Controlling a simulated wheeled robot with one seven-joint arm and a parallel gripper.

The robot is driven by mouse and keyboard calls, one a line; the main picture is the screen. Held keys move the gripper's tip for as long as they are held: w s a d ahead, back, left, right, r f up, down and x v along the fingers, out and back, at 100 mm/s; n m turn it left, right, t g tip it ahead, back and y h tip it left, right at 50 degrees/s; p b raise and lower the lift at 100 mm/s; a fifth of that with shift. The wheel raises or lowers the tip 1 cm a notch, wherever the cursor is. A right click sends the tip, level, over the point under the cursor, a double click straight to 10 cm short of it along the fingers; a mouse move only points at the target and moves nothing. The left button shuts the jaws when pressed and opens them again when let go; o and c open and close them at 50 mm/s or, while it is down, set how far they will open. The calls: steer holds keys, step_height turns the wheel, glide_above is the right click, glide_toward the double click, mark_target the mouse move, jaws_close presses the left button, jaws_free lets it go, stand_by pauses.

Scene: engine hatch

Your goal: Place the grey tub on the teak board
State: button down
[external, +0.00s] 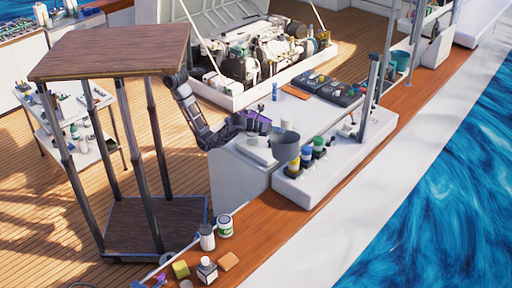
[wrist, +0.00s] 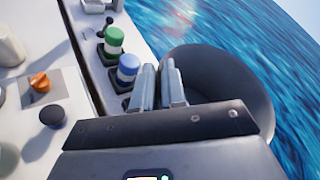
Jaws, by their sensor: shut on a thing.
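The grey tub (external: 286,146) is a round, open bucket shape at the front right corner of the white counter in the external view. In the wrist view the tub (wrist: 232,72) fills the right of centre. My gripper (wrist: 160,80) is shut on the tub's near rim; the gripper also shows in the external view (external: 268,131), left of the tub. I cannot tell whether the tub's base touches anything.
A white counter (external: 238,170) lies below my arm. Jars (external: 207,238) and small items crowd the front. Water lies at right.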

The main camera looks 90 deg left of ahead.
steer(key=s+d+m+g+h, duration=0.1)
steer(key=s+d+m+h, duration=0.5)
steer(key=s+d, duration=0.9)
step_height(320, 180, down, 28)
steer(key=w+d+m+b, duration=0.1)
steer(key=w+d+b, duration=0.1)
steer(key=b, duration=0.3)
steer(key=shift+m, duration=0.3)
steer(key=shift+w, duration=0.1)
steer(key=c, duration=1.3)
jaws_free()
steer(key=shift+a+f, duration=0.1)
steer(key=shift+o, duration=0.4)
